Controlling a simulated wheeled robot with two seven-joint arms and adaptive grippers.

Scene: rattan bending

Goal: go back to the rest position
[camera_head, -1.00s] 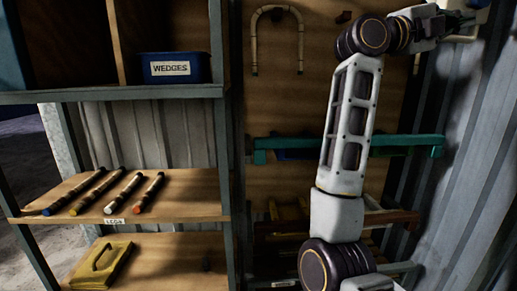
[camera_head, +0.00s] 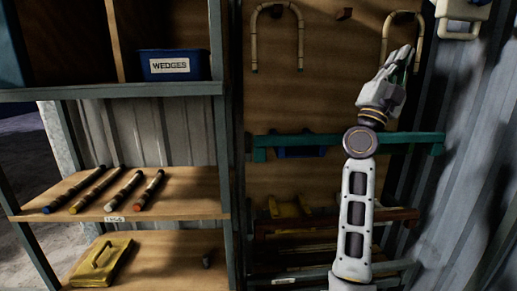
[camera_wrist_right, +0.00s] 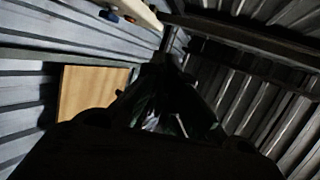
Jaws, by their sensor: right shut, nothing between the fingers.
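My right gripper (camera_head: 402,60) is shut and empty. It points up in front of the wooden back board, with my right arm rising from below. It overlaps the lower part of a bent rattan hoop (camera_head: 387,32) that hangs on the board; I cannot tell whether they touch. In the right wrist view the gripper (camera_wrist_right: 180,80) is dark against corrugated metal walls and roof. My left gripper is not in view.
A second rattan hoop (camera_head: 254,40) hangs left on the board. A teal bar (camera_head: 405,138) crosses the board behind my arm. The left shelf holds a blue WEDGES bin (camera_head: 173,66), several rattan legs (camera_head: 148,190) and a yellow case (camera_head: 101,262). A corrugated wall (camera_head: 470,180) stands right.

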